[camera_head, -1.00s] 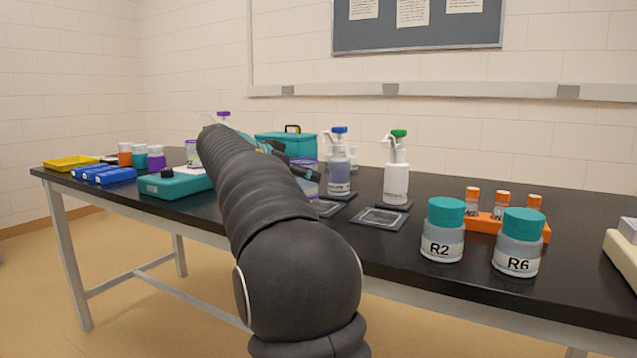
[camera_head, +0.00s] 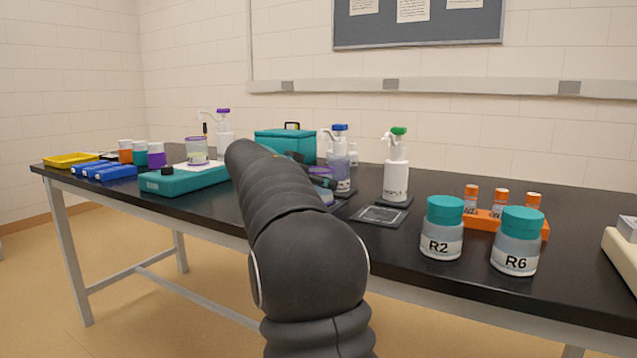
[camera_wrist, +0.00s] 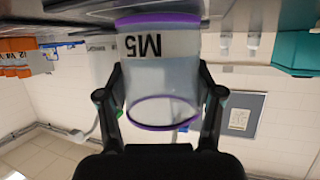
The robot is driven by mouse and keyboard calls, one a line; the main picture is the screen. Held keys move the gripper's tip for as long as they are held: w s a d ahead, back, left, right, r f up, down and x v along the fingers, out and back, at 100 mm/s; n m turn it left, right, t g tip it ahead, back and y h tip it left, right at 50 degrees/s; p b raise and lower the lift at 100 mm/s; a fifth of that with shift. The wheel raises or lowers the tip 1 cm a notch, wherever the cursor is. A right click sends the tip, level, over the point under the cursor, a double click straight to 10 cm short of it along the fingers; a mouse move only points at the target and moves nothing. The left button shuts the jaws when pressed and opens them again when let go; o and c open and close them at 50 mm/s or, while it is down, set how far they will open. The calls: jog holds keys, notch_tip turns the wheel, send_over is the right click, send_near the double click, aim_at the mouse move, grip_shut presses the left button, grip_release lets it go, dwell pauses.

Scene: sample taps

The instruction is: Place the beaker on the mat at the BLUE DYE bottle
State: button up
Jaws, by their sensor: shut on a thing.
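The beaker (camera_wrist: 160,75), clear with purple rings and the label M5, is between the fingers of my gripper (camera_wrist: 162,92) in the wrist view, which is upside down. My gripper is shut on it. In the head view the beaker (camera_head: 324,183) is partly hidden behind my arm, just in front of the blue-capped pump bottle (camera_head: 340,170). That bottle's front mat is mostly hidden by the beaker and arm. The beaker looks upright and low over this spot; I cannot tell whether it touches the mat.
A green-capped pump bottle (camera_head: 396,175) stands to the right, with an empty framed mat (camera_head: 380,215) before it. Jars R2 (camera_head: 442,230) and R6 (camera_head: 517,243) stand farther right. Another beaker (camera_head: 197,152) sits on a teal device (camera_head: 180,182) at left.

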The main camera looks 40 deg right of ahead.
jog(key=shift+f, duration=0.2)
jog(key=o, duration=1.2)
jog(key=shift+r, duration=0.15)
jog(key=shift+a+r, duration=0.15)
jog(key=v, duration=1.1)
jog(key=shift+a+r+b, duration=0.15)
jog(key=shift+a+b, duration=0.15)
jog(key=shift+b, duration=0.1)
jog(key=shift+s, duration=0.1)
jog(key=s+a+f+n+t+y, duration=0.1)
jog(key=s+a+f+n+y, duration=0.3)
jog(key=s+a+f, duration=0.4)
jog(key=s+a+f+n+t+y, duration=0.2)
jog(key=s+a+f+n+y, duration=0.3)
jog(key=s+a+f+n, duration=0.2)
jog(key=s+a+f+n+t+y, duration=0.1)
jog(key=s+a+f+n+y, duration=0.3)
jog(key=s+a+f, duration=0.6)
jog(key=shift+s+a+f+n+y, duration=0.2)
jog(key=shift+s+f+n, duration=0.4)
jog(key=shift+s, duration=0.45)
jog(key=shift+s+a+f+n+y, duration=0.15)
jog(key=shift+s+f+n, duration=0.25)
jog(key=shift+s+f, duration=0.5)
